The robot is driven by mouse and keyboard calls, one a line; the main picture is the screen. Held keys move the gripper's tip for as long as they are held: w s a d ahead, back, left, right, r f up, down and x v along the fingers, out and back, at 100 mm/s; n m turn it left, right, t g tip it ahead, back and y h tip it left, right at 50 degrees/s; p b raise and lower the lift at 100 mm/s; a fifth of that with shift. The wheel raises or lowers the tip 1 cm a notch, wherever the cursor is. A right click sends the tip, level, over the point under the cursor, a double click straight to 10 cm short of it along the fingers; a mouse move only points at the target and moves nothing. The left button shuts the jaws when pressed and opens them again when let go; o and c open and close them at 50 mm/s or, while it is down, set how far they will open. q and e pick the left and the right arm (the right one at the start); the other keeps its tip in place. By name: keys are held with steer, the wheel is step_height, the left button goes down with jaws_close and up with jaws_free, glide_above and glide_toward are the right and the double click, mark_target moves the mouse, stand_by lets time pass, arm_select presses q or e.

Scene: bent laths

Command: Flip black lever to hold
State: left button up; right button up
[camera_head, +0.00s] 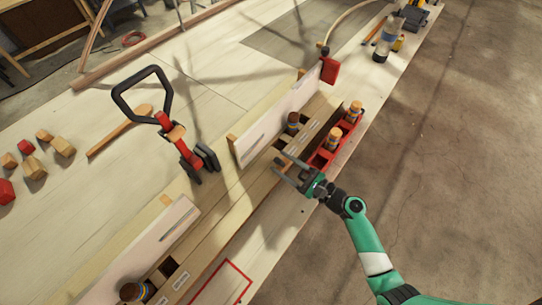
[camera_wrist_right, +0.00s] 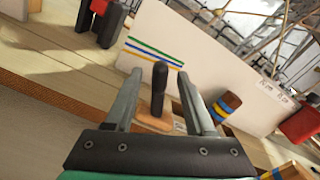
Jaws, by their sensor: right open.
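The black lever (camera_wrist_right: 159,88) shows in the right wrist view as a dark upright post on a wooden base (camera_wrist_right: 155,122). It stands between the two fingers of my right gripper (camera_wrist_right: 159,74), with a visible gap on each side. The fingers are open; whether they reach around the lever or stop short of it, I cannot tell. In the head view my right gripper (camera_head: 279,165) is over the wooden rail beside the red tray. The lever is too small or hidden to make out there. My left gripper is not in view.
A white panel (camera_wrist_right: 200,55) with coloured stripes stands behind the lever. A banded wooden cylinder (camera_wrist_right: 228,104) is to its right. In the head view a red tray (camera_head: 319,160) holds banded pegs. A black-handled red clamp (camera_head: 163,118) stands left on the table.

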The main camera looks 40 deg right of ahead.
steer(key=w, duration=0.4)
steer(key=shift+w+a, duration=0.35)
steer(key=shift+a, duration=0.05)
steer(key=shift+c, duration=0.2)
jaws_close()
stand_by(0.9)
